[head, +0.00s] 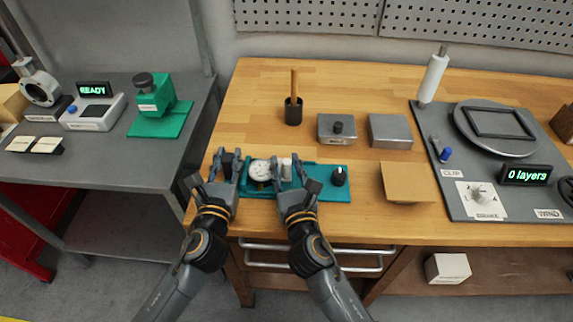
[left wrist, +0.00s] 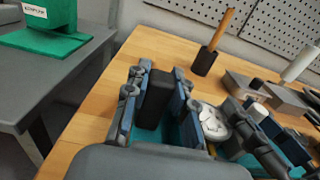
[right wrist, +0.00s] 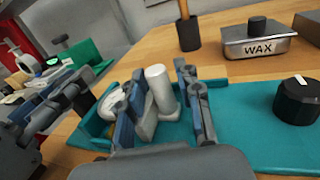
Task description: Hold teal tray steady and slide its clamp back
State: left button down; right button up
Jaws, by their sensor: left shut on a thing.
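The teal tray (head: 325,169) lies near the front edge of the wooden bench. It carries a round white-faced part (head: 260,171), a pale upright cylinder (head: 286,169) and a black knob (head: 339,177) at its right end. My left gripper (head: 228,164) is shut on a black block (left wrist: 156,98) at the tray's left end. My right gripper (right wrist: 160,100) is open over the tray, its fingers on either side of the pale cylinder (right wrist: 160,88), with a gap visible on the right. I cannot tell which part is the clamp; the fingers hide some of the tray.
Behind the tray stand a black cup with a wooden stick (head: 293,108), a wax tin (head: 337,131) and a grey metal box (head: 389,131). A tan pad (head: 407,182) lies to the right, before a grey station board (head: 455,200). Bare wood shows behind the tray.

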grip_shut()
jog(key=shift+d, duration=0.1)
jog(key=d, duration=0.5)
jog(key=shift+d, duration=0.1)
jog(key=shift+o, duration=2)
grip_release()
